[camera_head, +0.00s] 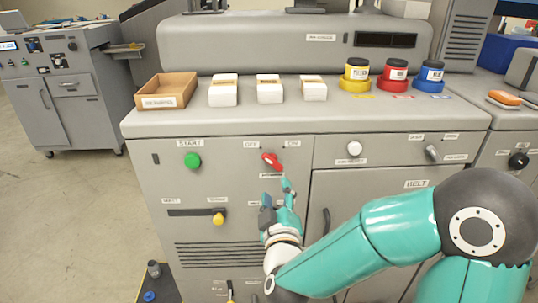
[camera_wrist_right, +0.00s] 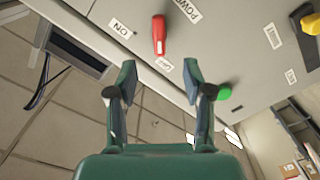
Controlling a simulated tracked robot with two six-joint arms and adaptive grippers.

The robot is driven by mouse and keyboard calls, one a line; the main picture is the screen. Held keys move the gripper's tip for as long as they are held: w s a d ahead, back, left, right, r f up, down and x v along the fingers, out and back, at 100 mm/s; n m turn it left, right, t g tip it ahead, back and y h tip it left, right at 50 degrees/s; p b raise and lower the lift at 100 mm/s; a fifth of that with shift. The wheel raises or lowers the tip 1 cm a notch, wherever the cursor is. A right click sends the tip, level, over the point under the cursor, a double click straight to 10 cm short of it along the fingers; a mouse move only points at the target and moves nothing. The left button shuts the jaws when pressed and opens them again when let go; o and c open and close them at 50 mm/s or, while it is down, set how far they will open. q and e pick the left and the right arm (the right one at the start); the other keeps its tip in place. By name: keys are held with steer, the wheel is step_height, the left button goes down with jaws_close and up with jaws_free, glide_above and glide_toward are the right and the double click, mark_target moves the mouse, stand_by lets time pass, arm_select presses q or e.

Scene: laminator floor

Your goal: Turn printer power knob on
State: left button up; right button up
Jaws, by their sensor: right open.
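The red power knob (camera_head: 271,161) is on the front panel of the grey machine, below the OFF and ON labels. It is tilted, with its upper-left end towards OFF. In the right wrist view the red knob (camera_wrist_right: 158,36) points towards a small white label beyond the fingertips. My right gripper (camera_head: 277,193) is just below the knob in the head view. In the right wrist view its two fingers (camera_wrist_right: 160,72) are spread, with the knob ahead of the gap and nothing between them. My left gripper is not in view.
A green START button (camera_head: 192,160) is left of the knob, and a yellow slider handle (camera_head: 218,218) is lower left. A white knob (camera_head: 354,148) is to the right. A wooden tray (camera_head: 166,91), white boxes and ink jars stand on top.

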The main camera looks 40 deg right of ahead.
mark_target(273, 165)
steer(key=p+x, duration=0.4)
steer(key=x, duration=0.7)
steer(key=shift+a, duration=0.15)
